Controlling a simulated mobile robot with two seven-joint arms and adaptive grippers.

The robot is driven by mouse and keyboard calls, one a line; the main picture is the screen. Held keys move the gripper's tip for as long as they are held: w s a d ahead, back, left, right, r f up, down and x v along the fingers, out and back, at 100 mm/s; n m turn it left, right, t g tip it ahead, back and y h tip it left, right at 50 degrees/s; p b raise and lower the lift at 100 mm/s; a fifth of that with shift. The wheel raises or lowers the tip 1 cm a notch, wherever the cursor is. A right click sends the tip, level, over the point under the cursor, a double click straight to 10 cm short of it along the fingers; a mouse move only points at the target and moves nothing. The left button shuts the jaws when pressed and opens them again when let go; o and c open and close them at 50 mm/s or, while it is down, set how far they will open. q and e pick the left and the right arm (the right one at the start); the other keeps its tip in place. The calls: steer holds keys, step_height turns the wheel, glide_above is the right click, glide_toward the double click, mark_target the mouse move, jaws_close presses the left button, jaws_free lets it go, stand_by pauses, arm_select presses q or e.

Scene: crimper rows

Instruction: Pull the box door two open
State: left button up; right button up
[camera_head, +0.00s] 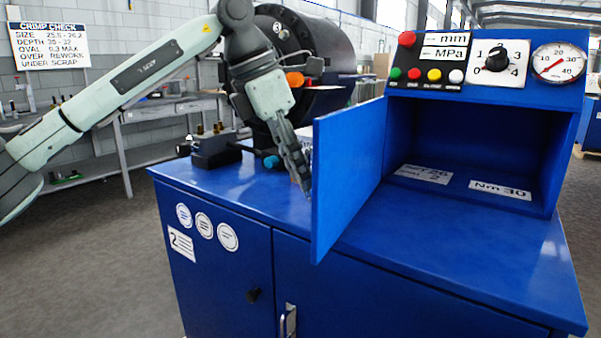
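The blue box door (345,175) stands swung out from the left side of the box (480,135) on the bench. The box's inside is in plain view, so the door is well open. My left gripper (303,180) is just left of the door's outer edge, pointing down. Its fingers overlap from this angle, so I cannot tell whether they are open or shut, or whether they touch the door. My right gripper is not in view.
The blue bench (415,235) has a cabinet door marked 2 (182,245) and a metal handle (289,320). Buttons, a dial (497,60) and a gauge (557,63) sit above the box. A black crimper (295,45) stands behind my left gripper. Bench top right of the door is clear.

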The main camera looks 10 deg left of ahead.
arm_select(q)
steer(key=v, duration=1.1)
